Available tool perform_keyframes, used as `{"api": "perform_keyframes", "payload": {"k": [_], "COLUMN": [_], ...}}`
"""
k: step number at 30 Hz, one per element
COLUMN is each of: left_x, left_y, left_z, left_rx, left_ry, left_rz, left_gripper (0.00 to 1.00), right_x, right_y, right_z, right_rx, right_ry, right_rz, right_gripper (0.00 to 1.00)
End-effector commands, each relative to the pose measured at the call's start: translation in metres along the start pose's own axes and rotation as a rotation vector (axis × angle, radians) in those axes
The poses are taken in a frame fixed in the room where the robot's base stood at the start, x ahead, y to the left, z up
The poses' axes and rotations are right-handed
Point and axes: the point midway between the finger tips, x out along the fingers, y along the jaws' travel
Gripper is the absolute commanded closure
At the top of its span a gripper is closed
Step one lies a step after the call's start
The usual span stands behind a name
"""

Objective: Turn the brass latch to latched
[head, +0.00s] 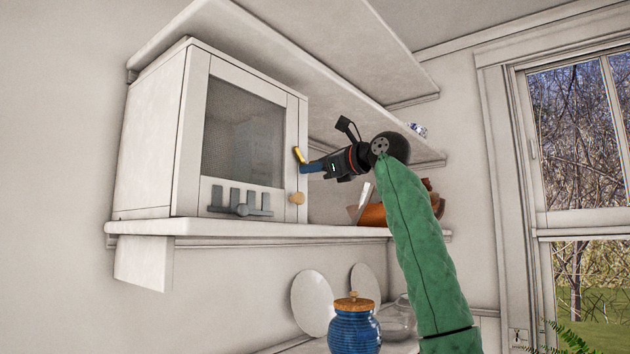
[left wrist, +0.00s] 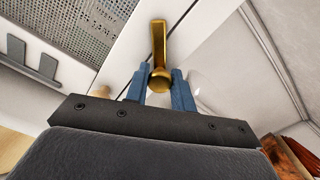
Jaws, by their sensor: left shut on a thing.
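The brass latch (head: 298,155) is a small bar on the right front edge of the white cabinet (head: 188,130). In the head view it slants up and to the left from my fingertips. My left gripper (head: 303,168) reaches it from the right, its blue fingers at the latch's lower end. In the left wrist view the latch (left wrist: 158,42) stands nearly upright in the picture, its rounded end between the two fingers (left wrist: 160,77). The left gripper is shut on the latch. My right gripper is in neither view.
A round wooden knob (head: 297,198) sits just below the latch. Grey hooks (head: 240,202) are on the cabinet front. The cabinet stands on a white shelf (head: 240,229), with another shelf (head: 330,70) above. An orange-brown object (head: 373,214) and a blue jar (head: 355,329) are nearby.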

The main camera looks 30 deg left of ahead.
Motion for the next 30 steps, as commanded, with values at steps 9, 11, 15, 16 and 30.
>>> {"api": "perform_keyframes", "payload": {"k": [9, 11, 15, 16, 30], "left_x": [0.000, -0.001, 0.000, 0.000, 0.000], "left_y": [0.001, 0.001, 0.001, 0.001, 0.000], "left_z": [-0.003, -0.003, -0.002, -0.002, -0.001], "left_rx": [-0.291, -0.347, -0.477, -0.504, -0.804], "left_ry": [0.000, 0.000, 0.000, 0.000, 0.000], "left_rz": [-0.001, -0.002, -0.001, -0.001, 0.000], "left_gripper": [0.98, 0.98, 0.98, 0.98, 0.98], "right_x": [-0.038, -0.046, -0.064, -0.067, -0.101], "right_y": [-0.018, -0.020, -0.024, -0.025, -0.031], "right_z": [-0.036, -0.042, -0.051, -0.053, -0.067], "right_rx": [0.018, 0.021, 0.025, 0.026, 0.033], "right_ry": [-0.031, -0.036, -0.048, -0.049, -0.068], "right_rz": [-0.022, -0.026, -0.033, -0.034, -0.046], "right_gripper": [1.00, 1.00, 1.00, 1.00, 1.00]}}
